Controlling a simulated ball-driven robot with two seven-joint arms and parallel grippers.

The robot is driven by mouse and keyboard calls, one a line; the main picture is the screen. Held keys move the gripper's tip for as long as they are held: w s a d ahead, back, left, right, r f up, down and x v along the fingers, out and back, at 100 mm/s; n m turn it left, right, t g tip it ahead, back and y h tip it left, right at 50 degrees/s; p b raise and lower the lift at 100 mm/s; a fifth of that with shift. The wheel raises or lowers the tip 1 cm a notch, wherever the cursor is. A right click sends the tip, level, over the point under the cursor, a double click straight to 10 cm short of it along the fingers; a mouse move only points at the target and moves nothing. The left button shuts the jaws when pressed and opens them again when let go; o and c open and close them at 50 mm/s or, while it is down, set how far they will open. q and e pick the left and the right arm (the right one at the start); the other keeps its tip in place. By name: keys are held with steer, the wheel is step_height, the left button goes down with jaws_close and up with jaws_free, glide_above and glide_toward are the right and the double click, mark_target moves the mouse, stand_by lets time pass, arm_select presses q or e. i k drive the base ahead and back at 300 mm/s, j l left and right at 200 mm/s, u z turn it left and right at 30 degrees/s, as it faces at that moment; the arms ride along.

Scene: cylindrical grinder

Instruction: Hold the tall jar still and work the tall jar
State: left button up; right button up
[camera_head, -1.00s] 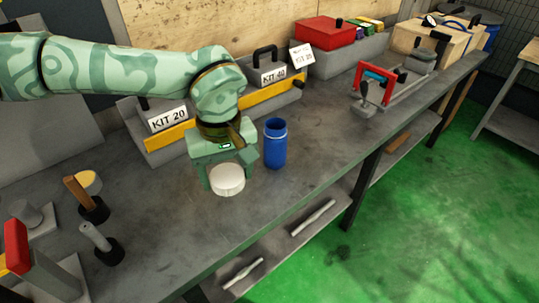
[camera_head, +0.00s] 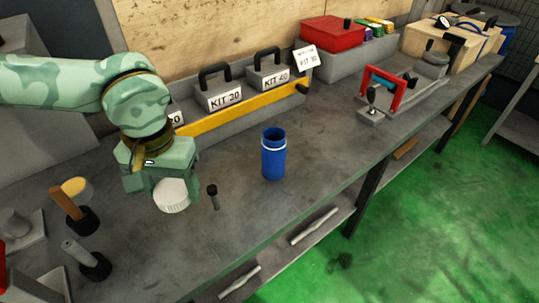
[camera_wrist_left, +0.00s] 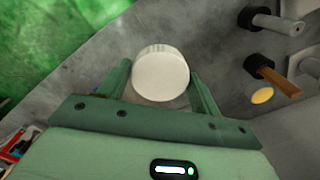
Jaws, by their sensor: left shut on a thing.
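The tall jar is a blue cylinder with a white band near its top (camera_head: 273,158). It stands upright on the grey bench, apart from my gripper, and its top looks open. My left gripper (camera_head: 170,187) is to the left of the jar, shut on a white round lid (camera_head: 173,198). The wrist view shows the lid (camera_wrist_left: 160,74) between the two fingers of the left gripper (camera_wrist_left: 162,84). The lid is clear of the jar. The jar is not seen in the wrist view. My right gripper is not in view.
A small black-headed pin (camera_head: 213,196) stands between lid and jar. Kit boxes (camera_head: 222,94) line the back behind a yellow strip (camera_head: 240,108). A red-framed fixture (camera_head: 385,90) sits farther right. Tools in black holders (camera_head: 83,220) stand at left. The bench around the jar is clear.

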mark_target(274, 140)
steer(key=i+l+u, duration=0.3)
steer(key=i+l, duration=0.45)
steer(key=i, duration=0.15)
